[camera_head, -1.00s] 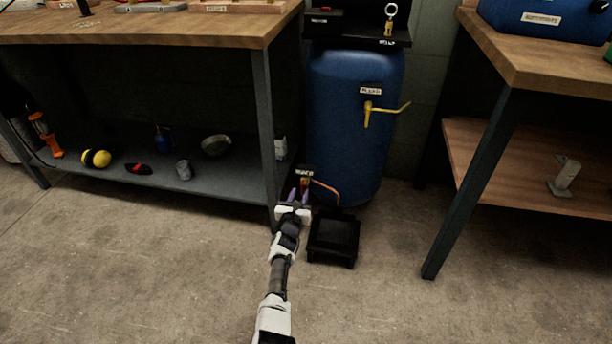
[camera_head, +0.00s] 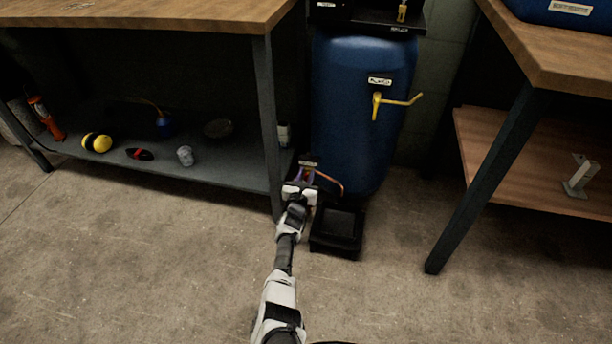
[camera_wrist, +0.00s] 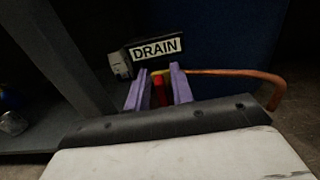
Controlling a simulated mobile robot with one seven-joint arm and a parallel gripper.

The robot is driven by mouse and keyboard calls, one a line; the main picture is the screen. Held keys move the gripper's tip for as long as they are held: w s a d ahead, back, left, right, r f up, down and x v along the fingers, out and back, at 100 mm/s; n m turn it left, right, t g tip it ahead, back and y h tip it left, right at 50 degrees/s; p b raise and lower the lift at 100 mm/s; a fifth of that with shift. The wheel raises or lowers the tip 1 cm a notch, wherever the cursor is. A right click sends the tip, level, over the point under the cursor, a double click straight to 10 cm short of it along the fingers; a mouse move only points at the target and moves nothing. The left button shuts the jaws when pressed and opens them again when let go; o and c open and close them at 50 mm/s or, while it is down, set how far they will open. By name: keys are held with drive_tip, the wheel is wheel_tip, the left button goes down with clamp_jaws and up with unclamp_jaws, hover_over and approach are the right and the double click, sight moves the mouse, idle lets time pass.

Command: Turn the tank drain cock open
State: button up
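The blue tank (camera_head: 352,130) stands between the two benches. Low at its left side is the drain cock, with a black DRAIN label (camera_wrist: 156,48) above it and a copper pipe (camera_wrist: 240,74) curving off to the right. In the wrist view the cock's red handle (camera_wrist: 159,91) stands between the purple fingers of my gripper (camera_wrist: 159,78). The fingers are apart, one on each side of the handle, with narrow gaps visible. In the head view my gripper (camera_head: 305,177) reaches the cock and hides most of it.
A black tray (camera_head: 337,228) sits on the floor just right of my gripper. The left bench leg (camera_head: 268,125) is close on the left. A yellow lever (camera_head: 377,106) projects from the tank's front. The floor in front is clear.

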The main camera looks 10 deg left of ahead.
clamp_jaws()
drive_tip(key=shift+n, duration=0.3)
drive_tip(key=n, duration=0.5)
drive_tip(key=a+f+n+b, duration=0.1)
drive_tip(key=n, duration=0.5)
drive_tip(key=a+n+b, duration=0.1)
drive_tip(key=n, duration=0.5)
drive_tip(key=shift+f, duration=0.35)
drive_tip(key=shift+n, duration=0.3)
drive_tip(key=shift+o, duration=1.2)
unclamp_jaws()
drive_tip(key=shift+f, duration=0.1)
